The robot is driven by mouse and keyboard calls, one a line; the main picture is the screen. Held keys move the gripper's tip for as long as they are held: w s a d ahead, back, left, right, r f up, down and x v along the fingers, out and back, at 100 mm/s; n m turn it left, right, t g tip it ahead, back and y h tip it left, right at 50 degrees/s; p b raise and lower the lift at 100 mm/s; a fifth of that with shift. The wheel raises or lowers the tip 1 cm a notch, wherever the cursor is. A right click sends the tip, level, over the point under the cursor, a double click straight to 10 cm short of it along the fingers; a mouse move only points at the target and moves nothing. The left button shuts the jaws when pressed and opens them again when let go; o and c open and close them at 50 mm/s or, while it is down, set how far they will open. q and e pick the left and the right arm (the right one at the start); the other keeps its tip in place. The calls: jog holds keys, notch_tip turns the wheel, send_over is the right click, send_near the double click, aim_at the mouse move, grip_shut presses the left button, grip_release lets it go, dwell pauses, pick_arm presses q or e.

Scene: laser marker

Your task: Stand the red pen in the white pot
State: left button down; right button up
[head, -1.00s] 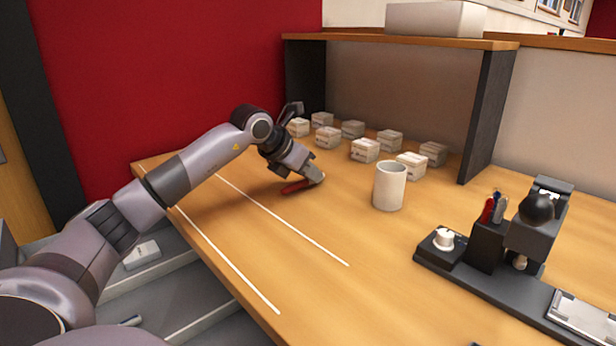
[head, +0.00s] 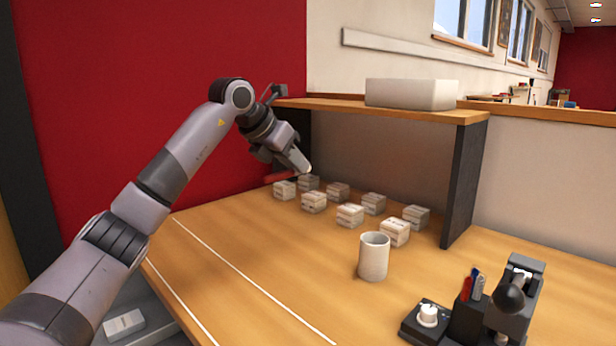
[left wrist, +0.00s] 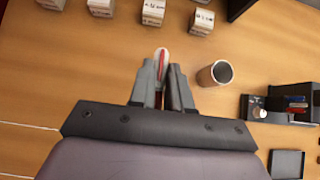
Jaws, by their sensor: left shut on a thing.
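The red pen (head: 279,177) is held in my left gripper (head: 300,168), lifted above the table at the back left, roughly level in the head view. In the left wrist view the red pen (left wrist: 162,57) sits between the two fingers of the left gripper (left wrist: 161,70), its pale end pointing away from the wrist. The white pot (head: 373,259) stands upright on the table, right of and nearer than the gripper. Its dark opening shows in the left wrist view (left wrist: 221,71), to the right of the fingers. My right gripper is in neither view.
Several small white boxes (head: 350,215) stand in rows under the shelf (head: 385,108). A black laser unit (head: 513,300) stands at the front right, with a holder carrying red and blue items. The table's left part, with two white lines, is clear.

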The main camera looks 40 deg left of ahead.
pick_arm(q)
notch_tip(320, 180, up, 11)
jog(key=p, duration=1.1)
jog(key=s+d+f, duration=0.4)
jog(key=d, duration=0.4)
jog(key=s+d+f+m+h, duration=0.1)
jog(key=s+d+f, duration=0.4)
jog(key=d, duration=0.4)
jog(key=s+d+f+m, duration=0.1)
jog(key=s+d+f, duration=0.3)
jog(key=d, duration=0.4)
jog(key=shift+s+d+f+h, duration=0.2)
jog(key=shift+s+d+h, duration=0.2)
jog(key=shift+s, duration=0.35)
jog(key=shift+w+a, duration=0.1)
